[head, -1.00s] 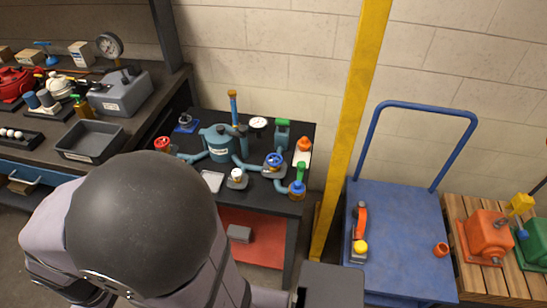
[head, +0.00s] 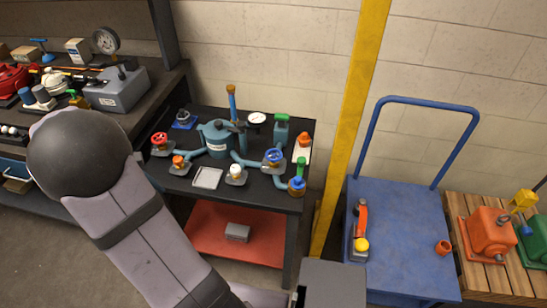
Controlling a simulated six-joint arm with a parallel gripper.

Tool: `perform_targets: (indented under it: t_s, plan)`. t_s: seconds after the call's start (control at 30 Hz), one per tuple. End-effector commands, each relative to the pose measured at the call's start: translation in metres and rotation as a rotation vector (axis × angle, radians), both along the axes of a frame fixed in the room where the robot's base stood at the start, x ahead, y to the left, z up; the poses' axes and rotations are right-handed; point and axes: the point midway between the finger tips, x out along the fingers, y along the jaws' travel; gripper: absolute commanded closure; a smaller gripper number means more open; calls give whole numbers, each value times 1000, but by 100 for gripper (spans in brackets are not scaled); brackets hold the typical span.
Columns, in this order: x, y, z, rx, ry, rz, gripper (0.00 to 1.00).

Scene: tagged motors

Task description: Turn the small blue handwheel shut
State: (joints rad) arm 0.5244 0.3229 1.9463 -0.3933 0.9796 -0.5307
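A blue handwheel (head: 273,155) sits on a valve in the teal pipework, right of the round teal vessel (head: 217,138) on the black bench. A second blue wheel-like part (head: 185,118) is on a dark base at the bench's back left. I cannot tell from this view which of the two is smaller, or how far either is turned. My gripper is not in view; only my arm's links and dark round joint show at the left, and nothing of mine touches the handwheels here.
On the bench are a red handwheel (head: 160,139), an orange-topped valve (head: 178,161), a white-topped part (head: 236,172), a pale tray (head: 208,178) and a green-handled part (head: 298,174).

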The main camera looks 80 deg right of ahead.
Motion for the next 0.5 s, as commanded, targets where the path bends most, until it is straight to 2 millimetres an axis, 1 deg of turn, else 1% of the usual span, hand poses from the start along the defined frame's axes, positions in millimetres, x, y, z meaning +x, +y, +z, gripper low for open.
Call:
perform_targets:
  t_s: [0.03,0.07,0.1,0.17,0.2,0.27,0.3,0.33,0.4,0.5]
  plan:
    - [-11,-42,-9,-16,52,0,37]
    - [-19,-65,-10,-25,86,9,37]
    - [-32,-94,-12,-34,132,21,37]
    - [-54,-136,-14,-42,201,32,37]
    - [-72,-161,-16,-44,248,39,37]
    - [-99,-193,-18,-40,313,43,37]
    - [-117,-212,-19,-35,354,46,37]
    - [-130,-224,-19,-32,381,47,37]
    - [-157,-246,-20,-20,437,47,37]
    - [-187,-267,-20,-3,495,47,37]
